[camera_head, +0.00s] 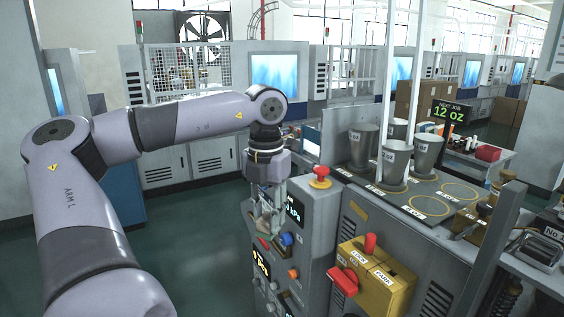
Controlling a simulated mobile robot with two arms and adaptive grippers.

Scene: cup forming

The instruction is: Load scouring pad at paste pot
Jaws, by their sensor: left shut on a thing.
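My left gripper (266,218) points down beside the left edge of a grey control panel (318,222). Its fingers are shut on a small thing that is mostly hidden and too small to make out. I cannot tell whether it is the scouring pad or whether it touches the panel. No scouring pad shows clearly elsewhere. Small brown containers (478,217) stand at the right edge of the machine; I cannot tell whether one is the paste pot. My right gripper is not in view.
Tall grey cups (396,163) stand on the machine deck (398,203), beside empty ringed spots. A red mushroom button (320,173) tops the panel. A yellow box (374,279) with red handles juts out in front. Two pale posts rise from the deck. Floor at left is clear.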

